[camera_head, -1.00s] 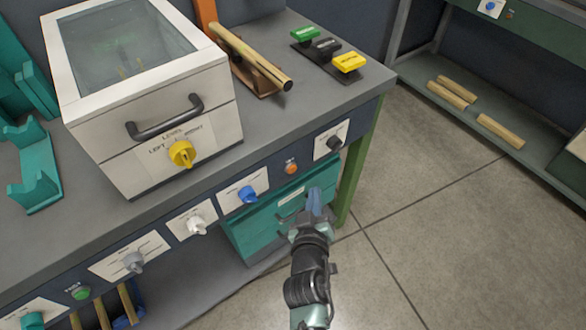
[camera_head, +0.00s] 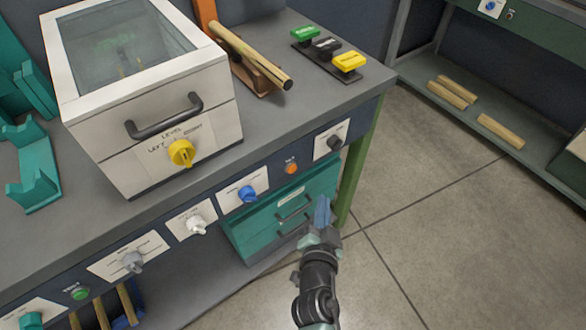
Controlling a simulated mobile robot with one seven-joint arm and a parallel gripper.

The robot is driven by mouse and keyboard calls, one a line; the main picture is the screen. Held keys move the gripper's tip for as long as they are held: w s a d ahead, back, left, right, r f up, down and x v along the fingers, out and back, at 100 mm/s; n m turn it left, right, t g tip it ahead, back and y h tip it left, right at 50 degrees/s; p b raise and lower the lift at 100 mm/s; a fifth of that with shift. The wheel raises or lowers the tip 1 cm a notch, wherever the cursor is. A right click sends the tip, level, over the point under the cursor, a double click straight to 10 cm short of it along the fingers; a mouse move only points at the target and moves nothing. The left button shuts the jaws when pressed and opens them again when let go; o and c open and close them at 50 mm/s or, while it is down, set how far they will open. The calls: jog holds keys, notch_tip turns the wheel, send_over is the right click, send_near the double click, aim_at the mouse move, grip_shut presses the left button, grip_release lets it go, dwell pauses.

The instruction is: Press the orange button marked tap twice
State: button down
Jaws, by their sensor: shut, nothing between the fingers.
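The orange button (camera_head: 291,168) is a small round button on the dark front panel of the workbench, between a blue knob and a dark knob. A small label sits just above it, too small to read surely. My gripper (camera_head: 322,207) is shut and empty, with its bluish fingers pointing up in the picture. It is below and to the right of the button, apart from it, in front of the teal drawers. Nothing covers the button.
A blue knob (camera_head: 248,194) and a dark knob (camera_head: 334,142) flank the button. Teal drawers (camera_head: 262,225) with handles are under the panel. A white box (camera_head: 185,109) with a yellow knob stands on the bench (camera_head: 290,117). The floor at right is clear.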

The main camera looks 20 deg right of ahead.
aim_at(292, 169)
jog(key=m, duration=0.2)
jog(key=s+m, duration=0.1)
jog(key=m, duration=0.1)
jog(key=shift+f+m, duration=0.15)
jog(key=shift+m, duration=0.25)
jog(key=w+a+b, duration=0.2)
jog(key=w+a, duration=0.1)
jog(key=w, duration=0.5)
jog(key=shift+w, duration=0.15)
dwell(0.3)
jog(key=shift+w+b, duration=0.1)
jog(key=shift+b, duration=0.35)
dwell(1.3)
jog(key=shift+w+a+b, duration=0.15)
jog(key=shift+w+b, duration=0.15)
